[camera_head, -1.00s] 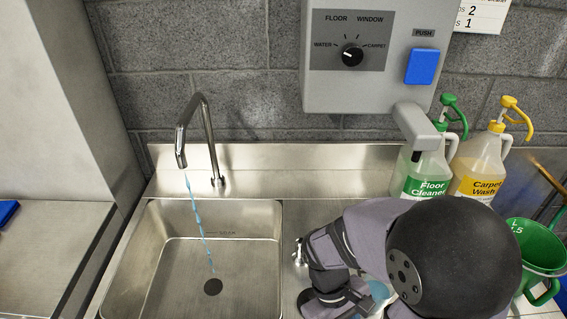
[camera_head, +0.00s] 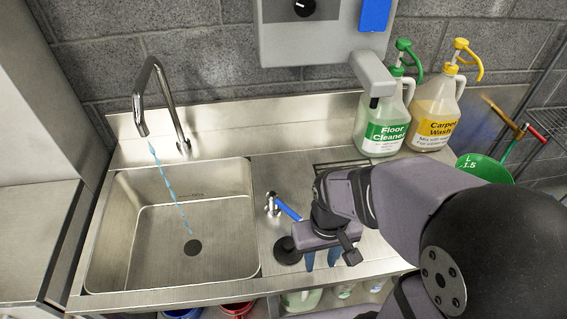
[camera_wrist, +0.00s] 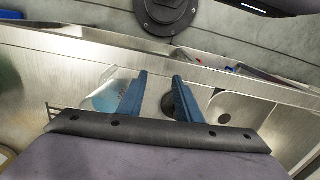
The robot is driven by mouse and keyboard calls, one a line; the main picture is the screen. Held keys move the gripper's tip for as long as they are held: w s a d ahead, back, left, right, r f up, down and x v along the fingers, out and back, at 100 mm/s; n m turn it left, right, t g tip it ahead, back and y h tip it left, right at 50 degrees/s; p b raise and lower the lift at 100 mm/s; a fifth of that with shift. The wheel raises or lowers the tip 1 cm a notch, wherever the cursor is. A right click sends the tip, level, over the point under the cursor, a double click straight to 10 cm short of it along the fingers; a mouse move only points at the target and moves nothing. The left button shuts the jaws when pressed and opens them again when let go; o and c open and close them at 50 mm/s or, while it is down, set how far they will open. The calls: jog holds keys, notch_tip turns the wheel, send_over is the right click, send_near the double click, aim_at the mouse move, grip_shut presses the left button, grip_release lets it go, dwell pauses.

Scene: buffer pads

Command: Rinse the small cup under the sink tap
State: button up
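My gripper (camera_head: 321,264) is above the counter to the right of the sink, its two blue fingers apart and nothing held between them. The wrist view also shows the open gripper (camera_wrist: 158,95). A clear container with a pale blue inside, which looks like the small cup (camera_wrist: 106,95), is left of the left finger in the wrist view. It appears apart from the fingers. In the head view my arm seems to hide it. The sink tap (camera_head: 150,90) runs a thin blue stream (camera_head: 170,190) into the empty sink basin (camera_head: 135,245).
A blue-handled valve (camera_head: 287,210) and a black round disc (camera_head: 288,250) are on the counter by the sink. The floor cleaner jug (camera_head: 383,130), carpet wash jug (camera_head: 436,115) and green container (camera_head: 483,167) stand behind right. A wall dispenser (camera_head: 320,40) hangs above.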

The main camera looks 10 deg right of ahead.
jog(key=a+r+n+p, duration=0.1)
jog(key=a+r+p, duration=0.1)
jog(key=n+t+h+p, duration=0.2)
jog(key=n+p, duration=0.1)
jog(key=n, duration=0.3)
send_near(292, 212)
jog(key=shift+p+x, duration=0.4)
jog(key=shift+x, duration=3.65)
grip_shut()
